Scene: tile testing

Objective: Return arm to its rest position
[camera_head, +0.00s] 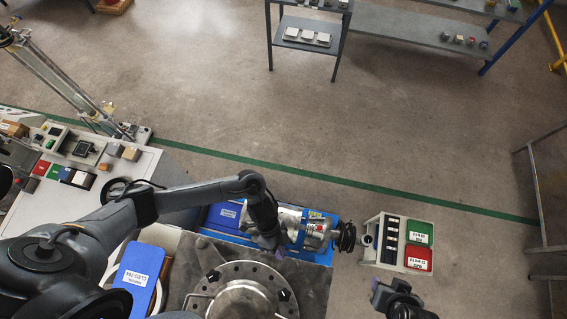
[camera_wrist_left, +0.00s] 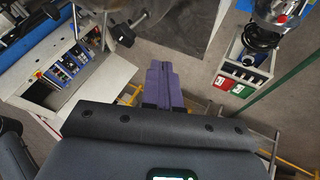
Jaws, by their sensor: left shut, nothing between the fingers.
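My left arm comes in from the left in the head view and bends down at its elbow. Its gripper (camera_head: 279,253) hangs over the metal machine, near the silver fitting on the blue base. In the left wrist view the purple fingers (camera_wrist_left: 164,84) of the left gripper lie together, shut and empty, with grey floor beyond them. My right gripper (camera_head: 380,290) shows in part at the bottom right of the head view, apart from the control box; its opening cannot be made out.
A silver machine (camera_head: 316,228) sits on a blue base beside a flanged metal vessel (camera_head: 243,299). A control box (camera_head: 391,243) with green and red labels stands to the right; it also shows in the left wrist view (camera_wrist_left: 243,66). A bench (camera_head: 135,165) is left. Open floor lies behind.

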